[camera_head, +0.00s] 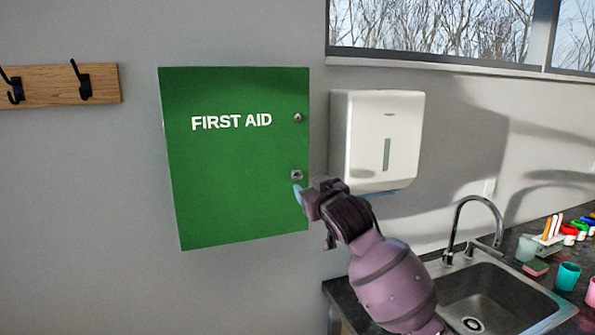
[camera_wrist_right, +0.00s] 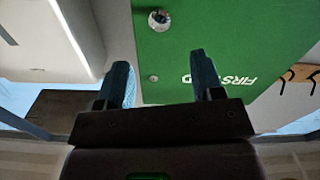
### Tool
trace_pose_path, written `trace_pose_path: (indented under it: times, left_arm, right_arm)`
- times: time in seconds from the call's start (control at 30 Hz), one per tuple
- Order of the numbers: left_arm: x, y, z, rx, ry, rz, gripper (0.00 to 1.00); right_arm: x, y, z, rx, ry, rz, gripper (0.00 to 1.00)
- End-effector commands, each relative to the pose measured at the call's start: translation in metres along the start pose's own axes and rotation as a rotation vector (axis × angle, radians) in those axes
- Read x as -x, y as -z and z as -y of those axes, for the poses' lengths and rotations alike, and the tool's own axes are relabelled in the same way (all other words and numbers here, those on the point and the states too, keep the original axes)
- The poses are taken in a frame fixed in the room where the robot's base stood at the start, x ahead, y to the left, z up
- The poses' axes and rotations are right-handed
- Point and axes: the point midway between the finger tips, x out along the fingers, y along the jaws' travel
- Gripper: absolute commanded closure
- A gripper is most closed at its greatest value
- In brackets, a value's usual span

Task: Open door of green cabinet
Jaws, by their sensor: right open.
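The green cabinet (camera_head: 235,190) with white "FIRST AID" lettering hangs on the wall, and its door looks shut. Two small metal fittings sit near the door's right edge: an upper knob (camera_head: 298,118) and a lower one (camera_head: 297,175). My right gripper (camera_head: 298,192) is just below the lower fitting, by the door's right edge. In the right wrist view, the green door (camera_wrist_right: 225,40) fills the upper right, and the near fitting (camera_wrist_right: 159,20) lies beyond the gap between my open fingers (camera_wrist_right: 160,80). The fingers look empty. My left gripper is not in view.
A white towel dispenser (camera_head: 378,135) hangs right of the cabinet, close to my right arm. A sink (camera_head: 490,298) with a tall faucet (camera_head: 470,225) is below right. A wooden hook rail (camera_head: 60,86) is at the left. The wall below the cabinet is clear.

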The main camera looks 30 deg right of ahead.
Motion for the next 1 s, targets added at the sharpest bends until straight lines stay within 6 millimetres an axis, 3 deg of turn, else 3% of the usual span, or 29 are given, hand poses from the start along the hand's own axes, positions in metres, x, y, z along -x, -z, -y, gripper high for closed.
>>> trace_pose_path:
  times: [0.17, 0.6, 1.0]
  left_arm:
    - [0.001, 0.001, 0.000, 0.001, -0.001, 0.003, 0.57]
    - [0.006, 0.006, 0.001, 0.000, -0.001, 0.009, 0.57]
    - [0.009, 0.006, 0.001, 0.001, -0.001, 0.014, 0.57]
  right_arm:
    - [-0.016, 0.002, 0.000, 0.000, -0.001, -0.001, 0.39]
    - [-0.082, 0.002, 0.000, 0.001, -0.001, 0.000, 0.39]
    - [-0.106, 0.001, 0.000, 0.000, 0.000, -0.001, 0.39]
